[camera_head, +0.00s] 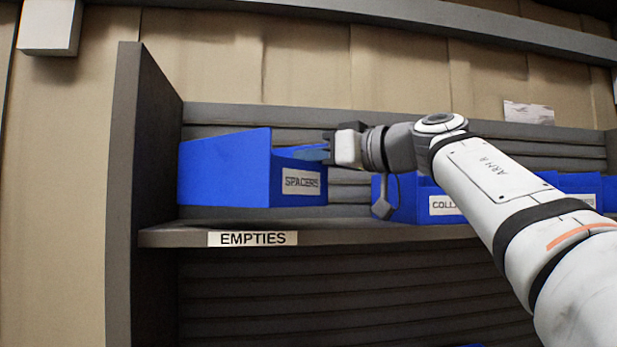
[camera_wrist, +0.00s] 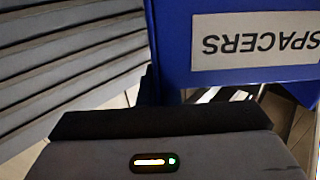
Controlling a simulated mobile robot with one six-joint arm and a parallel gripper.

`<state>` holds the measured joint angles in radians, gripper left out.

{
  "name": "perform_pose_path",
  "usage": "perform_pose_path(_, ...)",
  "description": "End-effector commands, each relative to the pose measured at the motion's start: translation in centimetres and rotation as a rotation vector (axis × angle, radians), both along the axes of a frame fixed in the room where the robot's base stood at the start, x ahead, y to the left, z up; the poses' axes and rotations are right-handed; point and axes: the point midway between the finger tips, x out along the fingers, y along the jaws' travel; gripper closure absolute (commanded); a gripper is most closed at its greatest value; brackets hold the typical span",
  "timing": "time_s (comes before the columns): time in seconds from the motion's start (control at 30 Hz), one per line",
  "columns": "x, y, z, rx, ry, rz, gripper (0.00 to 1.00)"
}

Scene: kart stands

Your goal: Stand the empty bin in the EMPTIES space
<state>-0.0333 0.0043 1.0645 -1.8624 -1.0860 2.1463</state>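A blue bin labelled SPACERS (camera_head: 228,172) is upright at the left end of the shelf, close to the dark side panel. It is above the EMPTIES label (camera_head: 252,239) on the shelf's front edge. My gripper (camera_head: 326,150) is at the bin's right side, with its fingers at the upper rim, and looks shut on it. In the wrist view the blue bin wall (camera_wrist: 172,45) and its upside-down label are right at the fingers. The inside of the bin is mostly hidden. I cannot tell whether its base touches the shelf.
Other blue bins (camera_head: 402,203) stand to the right on the same shelf, partly behind my arm; one label begins COLL. The dark side panel (camera_head: 150,140) bounds the shelf on the left. A gap of bare shelf (camera_head: 345,212) lies between SPACERS and those bins.

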Motion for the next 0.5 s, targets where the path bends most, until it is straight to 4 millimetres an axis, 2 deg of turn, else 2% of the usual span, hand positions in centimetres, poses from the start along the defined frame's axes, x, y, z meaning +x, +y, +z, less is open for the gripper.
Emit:
perform_pose_path(0.23,0.0,-0.1,-2.7,0.000,0.002,-0.001,1.00)
perform_pose_path(0.5,0.0,-0.1,-3.2,0.001,0.000,-0.002,1.00)
